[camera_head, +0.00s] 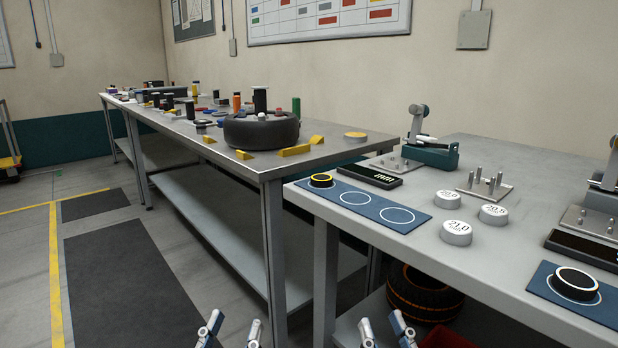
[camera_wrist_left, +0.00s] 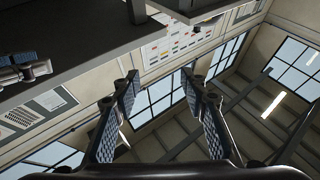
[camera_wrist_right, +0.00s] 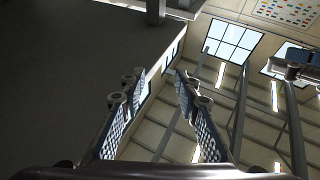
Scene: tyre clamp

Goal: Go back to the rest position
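My left gripper (camera_head: 232,334) shows at the bottom edge of the head view, in front of the benches and below their tops. Its fingers stand apart with nothing between them, as the left wrist view (camera_wrist_left: 160,105) also shows. My right gripper (camera_head: 386,332) is at the bottom edge too, further right, beside the near bench's front. Its fingers are apart and empty in the right wrist view (camera_wrist_right: 155,100). Both grippers point upward, since the wrist views show the ceiling and windows. Neither touches anything that I can see.
The near workbench (camera_head: 455,258) carries a blue three-circle mat (camera_head: 375,208), white round weights (camera_head: 457,232) and a clamp device (camera_head: 432,150). A tyre (camera_head: 262,130) lies on the far bench (camera_head: 215,150). Another tyre (camera_head: 424,294) is under the near bench.

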